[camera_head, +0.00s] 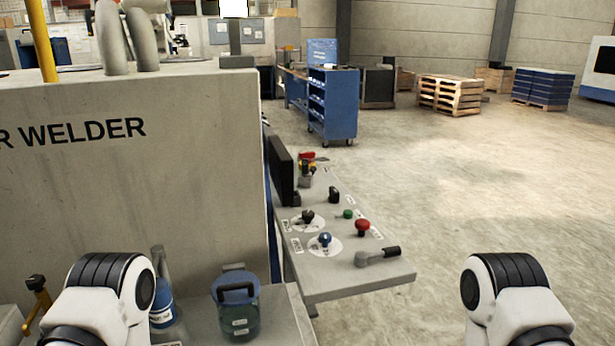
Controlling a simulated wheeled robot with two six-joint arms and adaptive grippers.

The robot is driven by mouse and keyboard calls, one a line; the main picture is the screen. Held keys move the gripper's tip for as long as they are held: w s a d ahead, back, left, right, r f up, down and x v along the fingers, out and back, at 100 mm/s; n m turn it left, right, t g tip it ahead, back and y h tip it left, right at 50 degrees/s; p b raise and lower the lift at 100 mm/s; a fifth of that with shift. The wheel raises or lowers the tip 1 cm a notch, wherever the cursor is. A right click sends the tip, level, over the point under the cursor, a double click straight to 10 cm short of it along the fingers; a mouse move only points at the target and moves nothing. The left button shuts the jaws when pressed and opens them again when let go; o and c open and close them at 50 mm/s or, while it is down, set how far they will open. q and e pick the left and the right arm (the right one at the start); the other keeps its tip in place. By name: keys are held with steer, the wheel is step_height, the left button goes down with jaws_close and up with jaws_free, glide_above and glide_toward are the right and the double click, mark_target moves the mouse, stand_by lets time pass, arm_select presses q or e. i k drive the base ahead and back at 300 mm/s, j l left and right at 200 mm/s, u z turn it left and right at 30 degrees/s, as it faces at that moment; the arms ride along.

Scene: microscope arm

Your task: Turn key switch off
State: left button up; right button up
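A grey slanted control panel (335,280) juts out beside the large welder cabinet, right of the picture's middle. It carries a black knob (307,216) and a blue-topped knob (325,240), each on a round white label plate. Also on it are a small green button (347,214), a red mushroom button (362,226), a black raised switch (334,194) and a lever with a black grip (385,253). Which is the key switch, and its position, I cannot tell at this size. Only links of my two arms show along the bottom; both grippers are out of view.
The welder cabinet (150,190) fills the left. A lidded blue-green container (238,312) and a blue-labelled bottle (163,300) stand on a grey surface (285,325) in front. A blue cart (332,105) and pallets (450,95) are far back. The floor right of the panel is clear.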

mark_target(302, 182)
steer(key=i+l+u, duration=0.4)
steer(key=l, duration=0.2)
steer(key=i+l+u, duration=0.15)
steer(key=l, duration=0.2)
steer(key=l+u, duration=0.2)
steer(key=l, duration=0.15)
steer(key=i+l+u, duration=0.2)
steer(key=l, duration=0.2)
steer(key=k, duration=0.05)
